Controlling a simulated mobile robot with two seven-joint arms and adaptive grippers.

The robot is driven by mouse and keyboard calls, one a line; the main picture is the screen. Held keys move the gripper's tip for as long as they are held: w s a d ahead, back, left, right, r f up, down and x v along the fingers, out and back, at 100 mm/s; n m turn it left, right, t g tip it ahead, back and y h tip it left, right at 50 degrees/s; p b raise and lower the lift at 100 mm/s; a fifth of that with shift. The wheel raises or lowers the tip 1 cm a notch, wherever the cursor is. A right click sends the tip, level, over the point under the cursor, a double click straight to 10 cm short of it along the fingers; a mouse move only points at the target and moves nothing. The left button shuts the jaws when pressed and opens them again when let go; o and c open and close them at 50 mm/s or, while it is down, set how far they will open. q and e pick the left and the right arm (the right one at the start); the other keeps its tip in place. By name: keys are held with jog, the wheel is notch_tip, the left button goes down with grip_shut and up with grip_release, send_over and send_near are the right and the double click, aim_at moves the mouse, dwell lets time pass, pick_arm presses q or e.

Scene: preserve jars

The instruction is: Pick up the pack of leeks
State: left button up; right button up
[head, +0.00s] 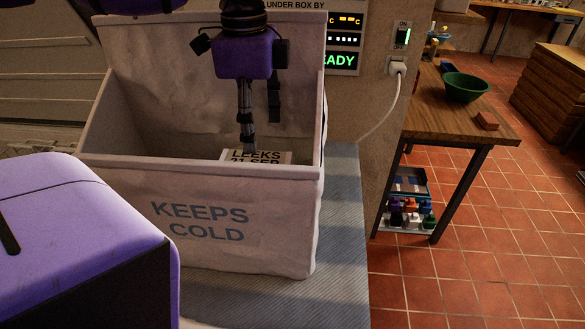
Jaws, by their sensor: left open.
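The pack of leeks (270,157) is a pale pack with dark printed letters reading "LEEKS" and a date line partly hidden. It lies inside the white cool box (160,205) marked "KEEPS COLD", and the box's front wall hides its lower part. My left gripper (260,133) points down into the open box with its fingers apart. The nearer finger's tip overlaps the pack's upper edge in the picture; I cannot tell whether it touches. Nothing shows between the fingers. My right gripper is not in view.
The box's raised back (165,60) stands behind my left gripper, and its side walls rise around the pack. A display panel and a switch (401,36) with a plugged cable are behind right. A wooden table (430,110) bears a green bowl (466,86).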

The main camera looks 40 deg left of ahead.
aim_at(256, 159)
pick_arm(q)
jog(key=f, duration=0.7)
jog(key=shift+s+a+f, duration=0.1)
jog(key=shift+s+f, duration=0.25)
jog(key=c, duration=1.6)
